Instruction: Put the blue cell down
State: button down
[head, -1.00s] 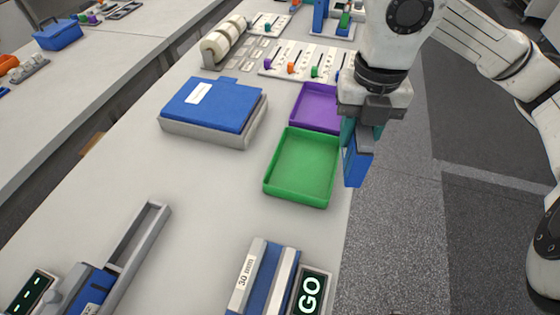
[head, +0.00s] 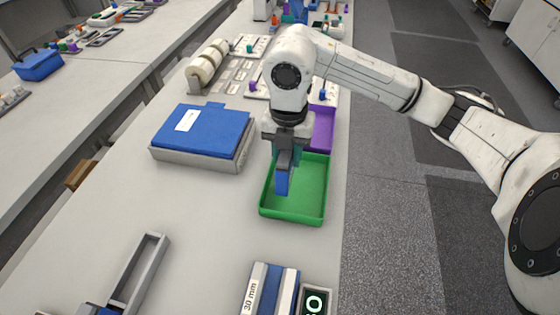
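The blue cell (head: 282,181) is a small upright blue block held at the lower end of my gripper (head: 287,163). My gripper is shut on it, pointing down. In the picture the cell overlaps the left part of the green tray (head: 313,220). Whether the cell's lower end touches the tray floor cannot be told from this view. The part of the cell between the fingers is hidden. The green tray is otherwise empty where it shows.
A purple tray (head: 322,128) adjoins the green tray's far side. A blue-topped grey box (head: 205,133) stands to the left. A block marked 30 mm (head: 250,294) and a lit sign (head: 315,303) stand in front. The bench is clear between the tray and these.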

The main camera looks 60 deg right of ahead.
jog(key=shift+w+f, duration=0.7)
jog(key=shift+f, duration=0.1)
jog(key=f, duration=0.1)
jog(key=f+p, duration=0.1)
jog(key=f, duration=0.1)
jog(key=shift+w, duration=0.25)
jog(key=shift+d+f, duration=0.1)
jog(key=shift+f, duration=0.25)
jog(key=shift+f, duration=0.2)
jog(key=c, duration=0.8)
grip_release()
jog(key=shift+o, duration=0.2)
notch_tip(320, 180, up, 12)
jog(key=b, duration=0.1)
jog(key=shift+r+b, duration=0.2)
jog(key=shift+b, duration=0.1)
